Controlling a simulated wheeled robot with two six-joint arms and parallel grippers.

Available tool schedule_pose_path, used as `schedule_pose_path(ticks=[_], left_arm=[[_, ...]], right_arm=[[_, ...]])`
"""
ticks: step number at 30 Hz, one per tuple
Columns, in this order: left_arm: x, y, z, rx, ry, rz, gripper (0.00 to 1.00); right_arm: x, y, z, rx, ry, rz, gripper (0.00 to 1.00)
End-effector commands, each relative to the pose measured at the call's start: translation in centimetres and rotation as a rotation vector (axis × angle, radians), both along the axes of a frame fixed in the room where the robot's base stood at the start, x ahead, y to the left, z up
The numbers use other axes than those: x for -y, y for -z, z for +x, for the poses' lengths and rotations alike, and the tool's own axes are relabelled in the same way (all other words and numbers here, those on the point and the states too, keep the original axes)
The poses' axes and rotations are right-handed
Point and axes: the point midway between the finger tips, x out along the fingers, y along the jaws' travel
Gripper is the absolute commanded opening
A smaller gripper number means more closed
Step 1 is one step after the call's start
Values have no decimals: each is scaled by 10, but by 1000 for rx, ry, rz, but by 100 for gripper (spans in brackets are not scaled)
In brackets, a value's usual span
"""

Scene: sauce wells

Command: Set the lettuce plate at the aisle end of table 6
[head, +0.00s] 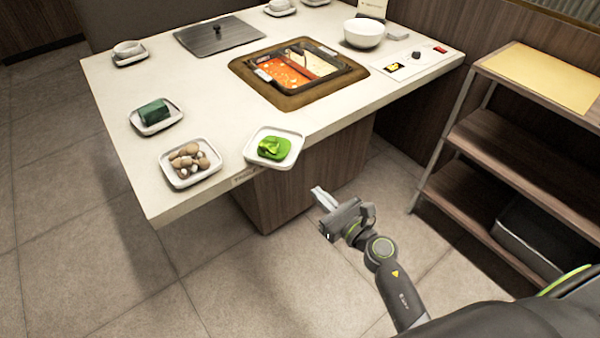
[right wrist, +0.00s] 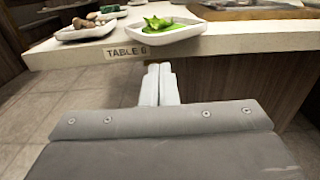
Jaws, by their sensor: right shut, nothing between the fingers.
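The lettuce plate (head: 273,148) is a white square dish with green leaves on it. It sits at the front edge of table 6 (head: 210,105), its near side at or slightly over the edge. It also shows in the right wrist view (right wrist: 160,32), above and right of the "TABLE 6" label (right wrist: 126,51). My right gripper (head: 322,195) is shut and empty. It is in front of the table edge, lower than the plate and apart from it. Its closed fingers show in the right wrist view (right wrist: 160,82), pointing toward the table. My left gripper is not in view.
A mushroom plate (head: 190,163) and a plate with a dark green block (head: 156,116) stand left of the lettuce. A two-part hot pot (head: 298,72) is set in the tabletop, with a white bowl (head: 363,33) behind. A shelf cart (head: 520,130) stands at right. Floor in front is clear.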

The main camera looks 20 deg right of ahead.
Motion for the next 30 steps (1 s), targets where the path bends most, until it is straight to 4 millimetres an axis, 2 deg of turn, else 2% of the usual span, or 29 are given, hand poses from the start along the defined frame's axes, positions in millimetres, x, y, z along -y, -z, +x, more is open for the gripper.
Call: schedule_pose_path(ticks=[1,6,13,18,30], left_arm=[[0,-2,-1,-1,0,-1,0],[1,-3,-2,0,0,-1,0],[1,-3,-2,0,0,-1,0],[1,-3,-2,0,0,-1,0],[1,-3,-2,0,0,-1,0]], right_arm=[[-4,-2,11,2,0,2,0],[-16,-1,42,1,-1,3,0],[-26,0,72,0,1,2,0],[-29,0,80,-1,2,3,0],[-30,1,83,-1,2,3,0]])
